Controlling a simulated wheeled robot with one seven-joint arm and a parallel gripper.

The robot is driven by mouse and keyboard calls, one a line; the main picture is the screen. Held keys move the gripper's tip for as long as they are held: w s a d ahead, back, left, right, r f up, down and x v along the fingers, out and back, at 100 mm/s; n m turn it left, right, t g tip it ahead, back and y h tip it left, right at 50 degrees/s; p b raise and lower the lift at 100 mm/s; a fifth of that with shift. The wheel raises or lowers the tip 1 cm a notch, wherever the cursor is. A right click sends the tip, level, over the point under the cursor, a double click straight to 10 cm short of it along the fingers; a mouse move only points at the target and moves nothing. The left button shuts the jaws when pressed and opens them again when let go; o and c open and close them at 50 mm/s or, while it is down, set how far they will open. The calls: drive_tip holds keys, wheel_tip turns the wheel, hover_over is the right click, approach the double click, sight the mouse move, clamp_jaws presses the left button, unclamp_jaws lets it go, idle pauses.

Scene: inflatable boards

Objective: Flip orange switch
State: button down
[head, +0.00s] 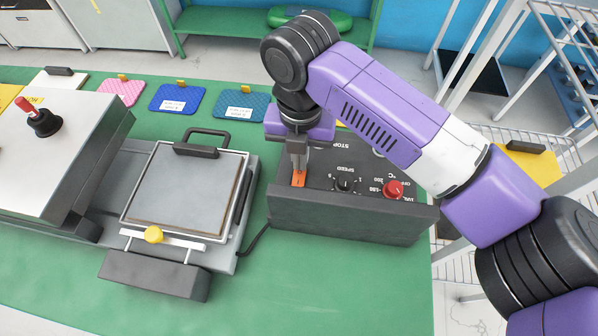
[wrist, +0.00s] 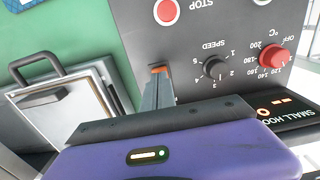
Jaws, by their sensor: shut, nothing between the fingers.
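The orange switch (head: 299,179) is on the left part of the dark control box (head: 345,222). My gripper (head: 299,168) points down from the purple arm, its shut fingertips at the switch and seeming to touch it. The fingers hide part of the switch. In the wrist view a small bit of the orange switch (wrist: 158,70) shows just beyond the fingertips of my gripper (wrist: 158,80). Which way the switch is tipped I cannot tell.
The box also carries a black speed knob (head: 344,183), a red temperature knob (head: 393,190) and a red button (wrist: 166,12). A flat press with a black handle (head: 202,145) stands left of it. The green table (head: 330,290) is clear in front.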

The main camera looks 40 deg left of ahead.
drive_tip(key=shift+f+b, duration=0.45)
drive_tip(key=shift+f, duration=0.55)
idle(1.1)
drive_tip(key=shift+r, duration=0.15)
drive_tip(key=shift+r+p, duration=2.9)
drive_tip(key=shift+r, duration=0.5)
